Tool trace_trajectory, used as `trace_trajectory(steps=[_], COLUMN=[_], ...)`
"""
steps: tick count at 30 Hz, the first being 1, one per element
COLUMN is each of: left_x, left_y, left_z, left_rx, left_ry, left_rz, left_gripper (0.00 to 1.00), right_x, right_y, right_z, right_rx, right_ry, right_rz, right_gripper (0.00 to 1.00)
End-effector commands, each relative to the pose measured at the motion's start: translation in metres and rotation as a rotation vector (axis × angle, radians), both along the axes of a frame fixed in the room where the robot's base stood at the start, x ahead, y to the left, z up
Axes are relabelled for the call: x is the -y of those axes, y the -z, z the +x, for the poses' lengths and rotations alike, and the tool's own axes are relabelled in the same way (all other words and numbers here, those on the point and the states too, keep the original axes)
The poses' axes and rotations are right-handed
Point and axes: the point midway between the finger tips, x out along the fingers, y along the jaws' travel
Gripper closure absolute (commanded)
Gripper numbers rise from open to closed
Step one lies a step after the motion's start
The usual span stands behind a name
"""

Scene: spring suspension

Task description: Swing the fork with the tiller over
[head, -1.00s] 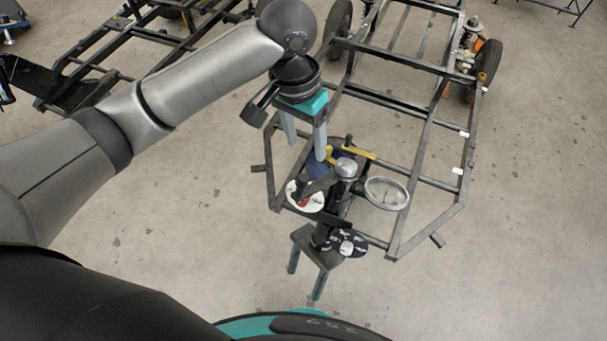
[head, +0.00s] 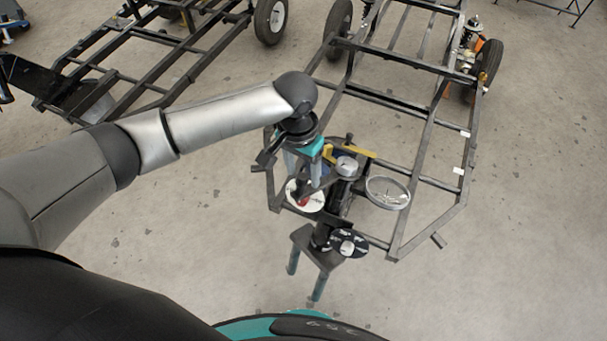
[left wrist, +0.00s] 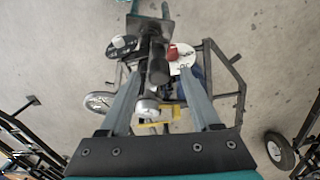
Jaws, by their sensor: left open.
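The fork (head: 311,246) has a dark top plate and two teal legs, at the front of a black tube frame; it also shows at the top of the left wrist view (left wrist: 152,23). A black bar (head: 336,208), which looks like the tiller, runs back from it; its thick black end shows in the left wrist view (left wrist: 157,68). My left gripper (head: 304,180) is open and points down over the frame's front. In the left wrist view, the black end lies between its fingertips (left wrist: 162,72); I cannot tell whether they touch it. My right gripper is not in view.
A silver-capped post (head: 346,167) and a clear round dish-like ring (head: 387,192) stand right of the gripper. A white disc with red (head: 305,196) and a black dial (head: 348,243) flank the bar. Another frame (head: 130,62) stands at upper left. Floor is clear at right.

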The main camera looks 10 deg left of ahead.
Motion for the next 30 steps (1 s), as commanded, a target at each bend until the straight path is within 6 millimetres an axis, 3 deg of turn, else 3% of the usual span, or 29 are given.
trace_trajectory(steps=[6,14,30], left_x=[0.001,0.002,0.001], left_y=[0.017,0.018,0.017], left_z=[-0.001,0.000,0.000], left_rx=[0.000,0.001,0.001], left_ry=[0.001,0.001,0.000], left_rz=[0.000,0.000,0.000], left_gripper=[0.36,0.36,0.95], right_x=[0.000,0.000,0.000], right_y=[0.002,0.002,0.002], right_z=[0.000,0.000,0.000], right_rx=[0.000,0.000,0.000], right_ry=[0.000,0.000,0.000], right_rz=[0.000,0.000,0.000], right_gripper=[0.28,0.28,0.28])
